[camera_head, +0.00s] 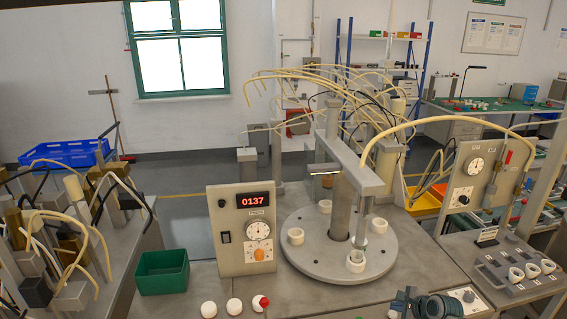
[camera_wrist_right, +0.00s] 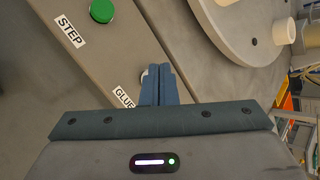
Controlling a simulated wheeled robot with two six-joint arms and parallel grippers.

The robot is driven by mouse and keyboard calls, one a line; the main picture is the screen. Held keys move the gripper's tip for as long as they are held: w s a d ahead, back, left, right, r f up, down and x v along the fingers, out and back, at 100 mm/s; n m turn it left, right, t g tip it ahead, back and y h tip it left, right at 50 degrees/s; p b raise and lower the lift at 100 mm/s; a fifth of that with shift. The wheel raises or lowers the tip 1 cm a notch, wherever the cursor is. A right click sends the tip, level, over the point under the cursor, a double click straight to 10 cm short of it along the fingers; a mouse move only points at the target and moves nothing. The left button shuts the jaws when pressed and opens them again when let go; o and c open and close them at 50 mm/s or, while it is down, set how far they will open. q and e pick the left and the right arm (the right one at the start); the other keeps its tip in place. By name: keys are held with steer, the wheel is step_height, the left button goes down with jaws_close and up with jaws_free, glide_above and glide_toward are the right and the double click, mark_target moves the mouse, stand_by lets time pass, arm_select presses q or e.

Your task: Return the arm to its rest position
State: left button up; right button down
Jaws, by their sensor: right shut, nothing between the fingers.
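My right gripper (camera_head: 402,301) is at the bottom edge of the head view, right of centre, with its dark teal wrist beside it. In the right wrist view its two blue fingers (camera_wrist_right: 160,84) are together with nothing between them. They are over a grey panel that has a green STEP button (camera_wrist_right: 102,10) and a GLUE label (camera_wrist_right: 124,97). The fingers partly cover a small pale round part beside that label, and I cannot tell whether they touch it. My left gripper does not show.
A round grey turntable (camera_head: 310,258) with white cups and an overhead arm stands behind my right gripper. A meter box (camera_head: 242,245) reads 0137. A socket rack (camera_head: 514,268) is right.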

steer(key=s+a+f+n+g, duration=0.1)
steer(key=s+a+n, duration=0.5)
steer(key=s, duration=0.3)
steer(key=s+a+f+n+g, duration=0.1)
steer(key=s+a+n+g, duration=0.1)
steer(key=s+a+n, duration=0.6)
steer(key=s+r+n+h, duration=0.1)
steer(key=s+r+n, duration=0.2)
steer(key=s, duration=0.4)
steer(key=s+r+n+g+h, duration=0.1)
steer(key=s+r+n, duration=0.2)
steer(key=s, duration=0.5)
steer(key=s+r+n+h, duration=0.1)
steer(key=s+r+n, duration=0.15)
steer(key=s, duration=0.45)
steer(key=d+f+g+b, duration=0.25)
steer(key=f+b, duration=0.55)
steer(key=f, duration=3.1)
steer(key=s+d+f+b, duration=0.1)
steer(key=s+f+b, duration=0.2)
steer(key=s+f, duration=0.6)
steer(key=s+f+b, duration=0.3)
steer(key=s+f, duration=0.7)
steer(key=f, duration=0.5)
steer(key=shift+d+f, duration=0.35)
steer(key=shift+f, duration=0.05)
